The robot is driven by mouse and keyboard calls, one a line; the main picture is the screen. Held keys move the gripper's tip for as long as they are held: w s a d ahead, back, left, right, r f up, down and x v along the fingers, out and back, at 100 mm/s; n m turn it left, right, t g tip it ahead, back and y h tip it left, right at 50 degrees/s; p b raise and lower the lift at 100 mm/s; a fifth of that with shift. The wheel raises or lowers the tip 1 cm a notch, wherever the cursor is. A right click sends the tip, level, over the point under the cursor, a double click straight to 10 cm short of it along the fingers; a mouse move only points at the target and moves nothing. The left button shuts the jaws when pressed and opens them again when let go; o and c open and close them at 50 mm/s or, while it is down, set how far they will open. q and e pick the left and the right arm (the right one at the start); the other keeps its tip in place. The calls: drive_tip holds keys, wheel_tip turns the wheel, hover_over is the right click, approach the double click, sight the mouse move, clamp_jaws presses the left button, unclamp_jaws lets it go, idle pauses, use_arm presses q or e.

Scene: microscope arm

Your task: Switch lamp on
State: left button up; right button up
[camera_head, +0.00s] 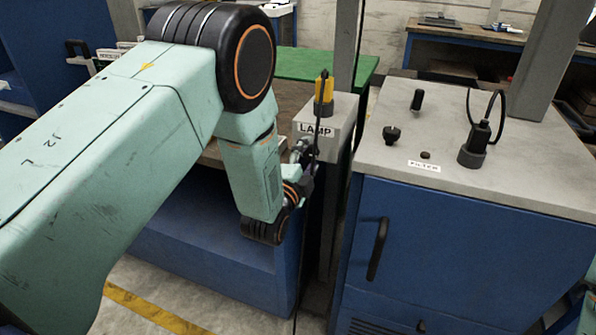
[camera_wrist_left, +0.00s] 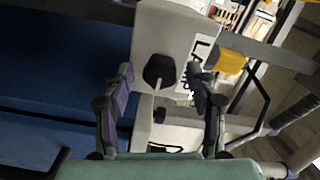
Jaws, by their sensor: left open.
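My left gripper (camera_head: 306,160) is in front of the box in the head view, partly hidden by my own arm. In the left wrist view my left gripper (camera_wrist_left: 161,80) is open, with one finger on each side of the switch. I cannot tell whether the fingers touch it.
A yellow plug (camera_head: 324,92) with a black cable stands on the lamp box, close to my left gripper. To the right is a blue cabinet (camera_head: 465,260) with a grey top, several knobs, a FILTER label and a cabled plug (camera_head: 478,148). A metal post rises behind the box.

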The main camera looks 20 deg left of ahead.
use_arm(q)
drive_tip(key=s, duration=1)
drive_tip(key=shift+s+a, duration=0.15)
drive_tip(key=shift+s, duration=0.2)
drive_tip(key=s+a+f+n+g, duration=0.2)
drive_tip(key=s+f+n+g, duration=1)
drive_tip(key=f, duration=0.5)
drive_tip(key=s+f+n+g, duration=0.2)
drive_tip(key=s+f+g, duration=0.1)
drive_tip(key=s, duration=0.8)
drive_tip(key=s+a+f+n+g+b, duration=0.1)
drive_tip(key=s+f+n+g, duration=0.1)
drive_tip(key=s, duration=1)
wheel_tip(320, 180, down, 3)
drive_tip(key=shift+s+a+r+g+y, duration=0.15)
drive_tip(key=shift+s+g+y, duration=0.15)
drive_tip(key=shift+g, duration=0.2)
